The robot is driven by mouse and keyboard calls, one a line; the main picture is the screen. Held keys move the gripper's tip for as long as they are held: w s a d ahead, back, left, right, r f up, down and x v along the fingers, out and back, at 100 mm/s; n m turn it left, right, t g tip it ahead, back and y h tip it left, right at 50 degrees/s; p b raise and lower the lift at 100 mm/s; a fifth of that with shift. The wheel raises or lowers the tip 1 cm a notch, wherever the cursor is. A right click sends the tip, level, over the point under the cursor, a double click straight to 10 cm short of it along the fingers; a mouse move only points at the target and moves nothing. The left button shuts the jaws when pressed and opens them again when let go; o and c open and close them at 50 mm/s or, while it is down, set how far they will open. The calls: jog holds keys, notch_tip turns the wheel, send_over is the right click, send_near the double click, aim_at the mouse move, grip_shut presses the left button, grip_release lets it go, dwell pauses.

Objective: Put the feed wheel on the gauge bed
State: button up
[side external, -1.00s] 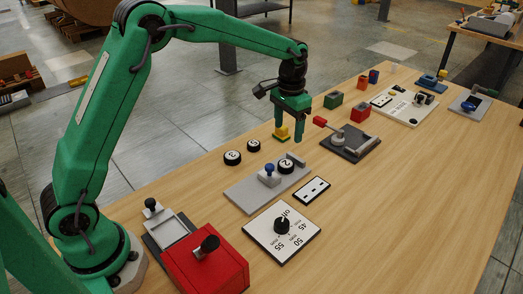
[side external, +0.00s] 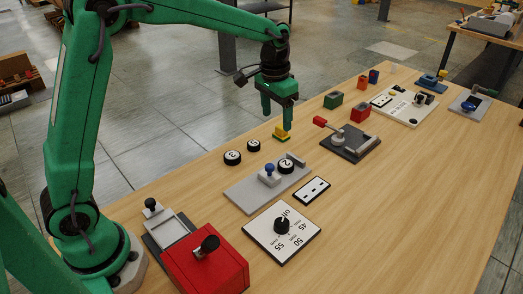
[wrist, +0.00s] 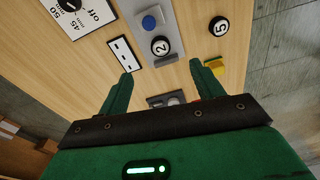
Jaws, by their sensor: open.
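Black wheels with white numbered faces are in view; which one is the feed wheel is not marked. Wheel 2 (side external: 286,166) sits on the grey bed (side external: 243,193), which looks like the gauge bed, between a blue knob (side external: 269,169) and an end block (side external: 296,159). Wheel 5 (side external: 254,145) and wheel 3 (side external: 232,158) lie on the table beside the bed. My gripper (side external: 277,119) is open and empty, above the table past the bed's far end. In the wrist view, wheel 2 (wrist: 161,46) and wheel 5 (wrist: 218,26) show beyond my fingertips (wrist: 161,70).
A yellow block piece (side external: 282,133) stands just below my fingers. A dark fixture with a red-handled lever (side external: 351,142) stands right. A slotted plate (side external: 312,190), dial plate (side external: 282,232) and red box (side external: 205,268) stand nearer. The table's right front is clear.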

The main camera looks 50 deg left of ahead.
jog(key=s+a+r+t, duration=0.1)
jog(key=s+r, duration=0.3)
jog(key=s, duration=0.3)
jog(key=s+a+r+t, duration=0.1)
jog(key=s+r+t, duration=0.1)
jog(key=s+r, duration=0.35)
jog(key=s+f+t, duration=0.1)
jog(key=s+f, duration=0.1)
jog(key=s, duration=0.5)
jog(key=s+a+f+n, duration=0.1)
jog(key=s, duration=0.6)
jog(key=shift+f+n+t, duration=0.3)
jog(key=shift+f+t, duration=0.1)
